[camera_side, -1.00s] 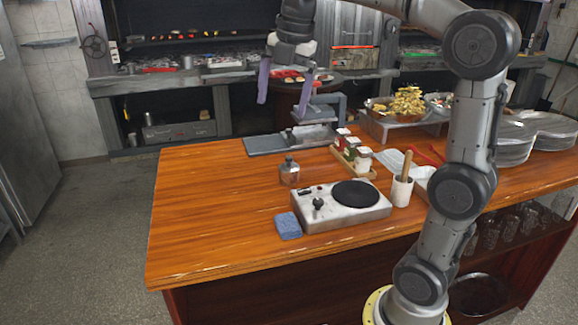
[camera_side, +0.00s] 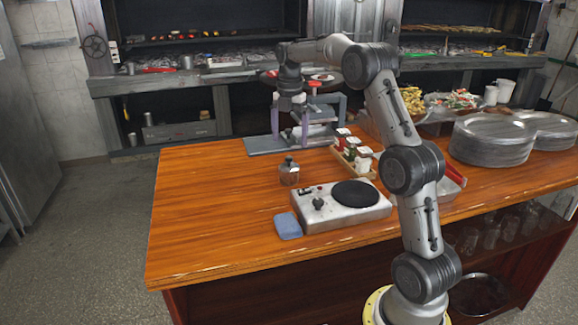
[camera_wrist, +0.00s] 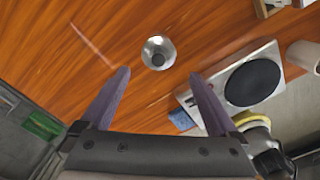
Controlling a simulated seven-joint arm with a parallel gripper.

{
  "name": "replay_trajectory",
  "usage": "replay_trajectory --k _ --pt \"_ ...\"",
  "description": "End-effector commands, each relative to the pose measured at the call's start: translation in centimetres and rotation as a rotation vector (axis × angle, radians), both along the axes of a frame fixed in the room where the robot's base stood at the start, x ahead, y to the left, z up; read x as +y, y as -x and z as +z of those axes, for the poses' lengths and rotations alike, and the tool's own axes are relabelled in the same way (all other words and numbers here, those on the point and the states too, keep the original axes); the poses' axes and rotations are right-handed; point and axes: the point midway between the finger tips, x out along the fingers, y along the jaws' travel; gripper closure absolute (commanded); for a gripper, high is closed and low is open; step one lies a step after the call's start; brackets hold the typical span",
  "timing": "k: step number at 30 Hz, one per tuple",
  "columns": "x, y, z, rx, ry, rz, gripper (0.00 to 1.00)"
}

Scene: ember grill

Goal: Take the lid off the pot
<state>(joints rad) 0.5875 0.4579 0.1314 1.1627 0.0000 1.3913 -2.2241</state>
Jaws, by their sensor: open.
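A small metal pot (camera_side: 289,174) stands upright on the wooden counter, left of the hot plate. Its lid (camera_side: 289,161) with a dark knob is on it. In the wrist view the pot shows from above as a round silver shape, with the dark knob (camera_wrist: 158,59) near its middle. My gripper (camera_side: 290,140) is open and empty, its purple fingers pointing down, above and apart from the pot. In the wrist view the pot lies just beyond the gap between the fingertips (camera_wrist: 159,73).
A hot plate (camera_side: 343,205) with a black disc and a blue sponge (camera_side: 288,226) lie near the pot. A wooden rack (camera_side: 355,163) of small jars is to the right. A grey press-like device (camera_side: 290,140) stands behind. The counter's left side (camera_side: 205,210) is clear.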

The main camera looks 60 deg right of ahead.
Motion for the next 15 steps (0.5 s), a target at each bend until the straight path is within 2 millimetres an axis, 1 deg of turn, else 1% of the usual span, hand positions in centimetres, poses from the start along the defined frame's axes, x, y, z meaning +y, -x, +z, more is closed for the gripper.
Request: replay_trajectory --k 1,3,8,11,15 --pt "0.0 0.0 -0.7 0.001 0.0 0.0 0.04" --pt "0.0 0.0 -1.6 0.0 0.0 0.0 0.04" --pt "0.0 0.0 -2.5 -0.001 0.001 0.0 0.04" --pt "0.0 -0.1 -3.4 0.001 -0.001 0.0 0.04" --pt "0.0 -0.2 -5.6 0.003 -0.002 0.0 0.04"
